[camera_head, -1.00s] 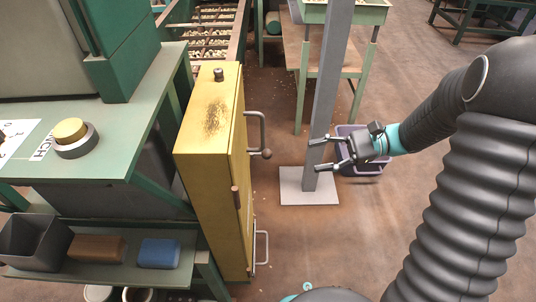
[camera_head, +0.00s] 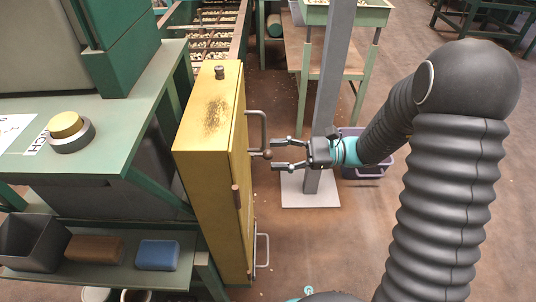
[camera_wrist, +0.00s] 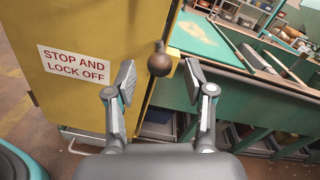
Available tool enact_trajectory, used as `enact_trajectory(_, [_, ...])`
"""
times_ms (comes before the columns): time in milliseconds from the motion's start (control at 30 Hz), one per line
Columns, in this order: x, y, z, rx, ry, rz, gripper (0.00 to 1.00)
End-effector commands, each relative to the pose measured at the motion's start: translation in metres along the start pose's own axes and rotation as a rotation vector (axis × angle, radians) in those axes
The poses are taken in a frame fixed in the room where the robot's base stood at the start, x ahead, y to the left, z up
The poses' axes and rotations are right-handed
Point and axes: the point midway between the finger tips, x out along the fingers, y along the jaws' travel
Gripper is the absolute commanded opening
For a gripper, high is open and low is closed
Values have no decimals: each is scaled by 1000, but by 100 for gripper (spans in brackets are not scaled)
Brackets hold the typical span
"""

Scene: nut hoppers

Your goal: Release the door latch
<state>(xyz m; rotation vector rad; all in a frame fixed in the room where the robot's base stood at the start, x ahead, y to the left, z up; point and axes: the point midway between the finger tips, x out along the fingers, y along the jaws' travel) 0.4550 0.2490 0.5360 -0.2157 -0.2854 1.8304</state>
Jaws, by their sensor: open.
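A yellow cabinet (camera_head: 210,165) stands in the middle of the head view, its narrow door side facing right. The latch ends in a dark round knob (camera_head: 267,154), beside a grey bar handle (camera_head: 257,130). In the wrist view the knob (camera_wrist: 159,62) shows near the door's edge, and the door (camera_wrist: 90,35) bears a "STOP AND LOCK OFF" sign (camera_wrist: 75,65). My gripper (camera_head: 274,153) is open and points left at the knob. In the wrist view the knob appears in line with the gap between my fingertips (camera_wrist: 158,82), a little ahead; contact is not visible.
A grey post (camera_head: 328,90) on a square base plate (camera_head: 310,200) stands close behind my gripper. A purple bin (camera_head: 375,165) lies beyond it. A second bar handle (camera_head: 262,248) is low on the cabinet. A green bench (camera_head: 95,165) stands left. Floor is open at right.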

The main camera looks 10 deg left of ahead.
Motion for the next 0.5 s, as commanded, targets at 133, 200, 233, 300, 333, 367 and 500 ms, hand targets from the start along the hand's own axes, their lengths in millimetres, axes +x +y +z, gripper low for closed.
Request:
enact_trajectory(133, [19, 0, 0, -1, -1, 2, 53])
enact_trajectory(200, [24, 0, 0, -1, -1, 1, 53])
enact_trajectory(233, [26, 0, 0, -1, 0, 2, 53])
enact_trajectory(300, [29, 0, 0, -1, 0, 1, 53])
enact_trajectory(333, [30, 0, 0, -1, 0, 1, 53])
enact_trajectory(367, [30, 0, 0, -1, 0, 0, 53])
enact_trajectory(500, [30, 0, 0, 0, 0, 0, 53])
